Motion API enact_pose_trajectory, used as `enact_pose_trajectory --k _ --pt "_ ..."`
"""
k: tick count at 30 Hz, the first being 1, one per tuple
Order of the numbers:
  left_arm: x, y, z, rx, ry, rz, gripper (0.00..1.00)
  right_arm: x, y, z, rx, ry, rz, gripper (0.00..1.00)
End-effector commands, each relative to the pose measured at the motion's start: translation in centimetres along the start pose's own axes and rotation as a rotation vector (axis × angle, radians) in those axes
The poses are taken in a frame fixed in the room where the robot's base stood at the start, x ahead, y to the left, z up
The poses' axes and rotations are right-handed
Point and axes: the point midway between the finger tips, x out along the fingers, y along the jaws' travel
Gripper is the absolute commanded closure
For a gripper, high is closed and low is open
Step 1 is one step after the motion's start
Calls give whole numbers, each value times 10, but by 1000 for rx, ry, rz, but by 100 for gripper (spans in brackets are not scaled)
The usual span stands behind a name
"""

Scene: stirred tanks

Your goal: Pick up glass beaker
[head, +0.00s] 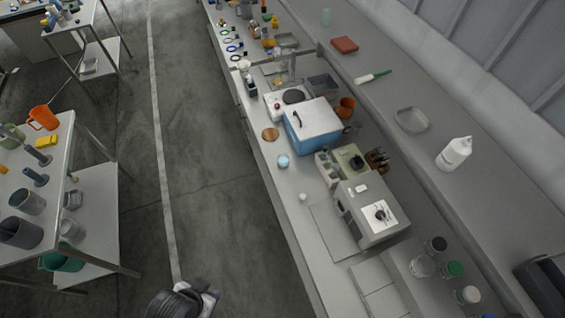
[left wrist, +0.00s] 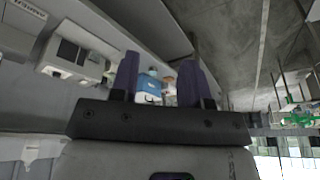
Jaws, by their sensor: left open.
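A second small clear vessel (head: 283,76) stands by the hot plate farther back. I cannot tell which one is the task's glass beaker. My left gripper shows at the bottom edge of the head view, over the floor and apart from the bench. In the left wrist view its two dark fingers (left wrist: 160,64) are spread, with nothing between them. My right gripper is not in view.
The long bench carries a blue-and-white box (head: 313,125), a grey instrument (head: 372,212) and a white bottle (head: 454,153) on its raised back shelf. A side table (head: 62,170) with cups and an orange jug (head: 43,118) stands at left. The floor aisle between is clear.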

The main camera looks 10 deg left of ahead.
Motion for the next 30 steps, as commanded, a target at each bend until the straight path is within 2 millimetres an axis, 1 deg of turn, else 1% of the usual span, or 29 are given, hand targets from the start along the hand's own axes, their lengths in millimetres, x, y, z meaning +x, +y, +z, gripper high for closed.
enact_pose_trajectory --k 13,25,26,30 --pt "0 0 0 0 0 0 57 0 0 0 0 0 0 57" --pt "0 0 0 0 0 0 19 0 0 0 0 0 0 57" --pt "0 0 0 0 0 0 17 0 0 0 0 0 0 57" --pt "0 0 0 0 0 0 17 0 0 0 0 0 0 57"
